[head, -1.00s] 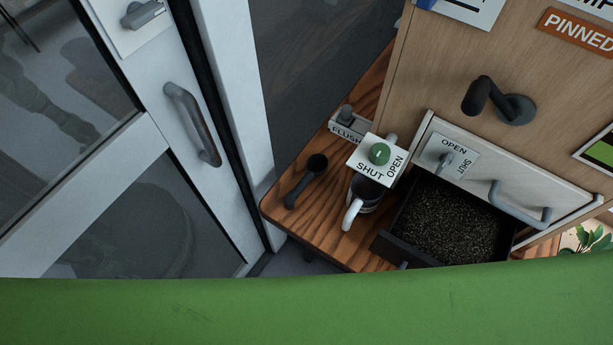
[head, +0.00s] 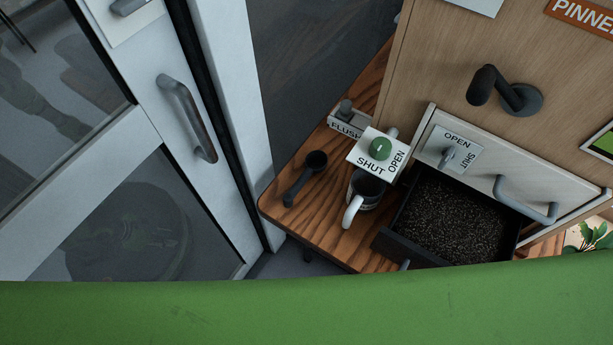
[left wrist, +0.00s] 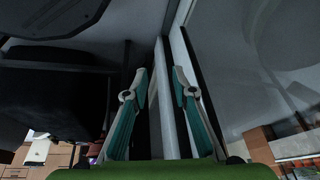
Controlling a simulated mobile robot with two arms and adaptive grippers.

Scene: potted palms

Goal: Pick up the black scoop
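The black scoop (head: 301,182) lies on the wooden tabletop (head: 325,228), near its left edge. Its round bowl is toward the back and its handle points down and left in the head view. Nothing covers it. My left gripper (left wrist: 160,76) shows in the left wrist view with its two teal and grey fingers apart and nothing between them. The scoop is not visible in that view. Neither gripper shows in the head view, so their distance from the scoop cannot be told.
A mug (head: 361,195) stands right of the scoop, partly under the SHUT/OPEN plate (head: 365,149) with its green knob. A FLUSH switch box (head: 349,121) is behind. An open drawer (head: 403,250) of dark grains juts out at right. A glass door (head: 110,145) stands left.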

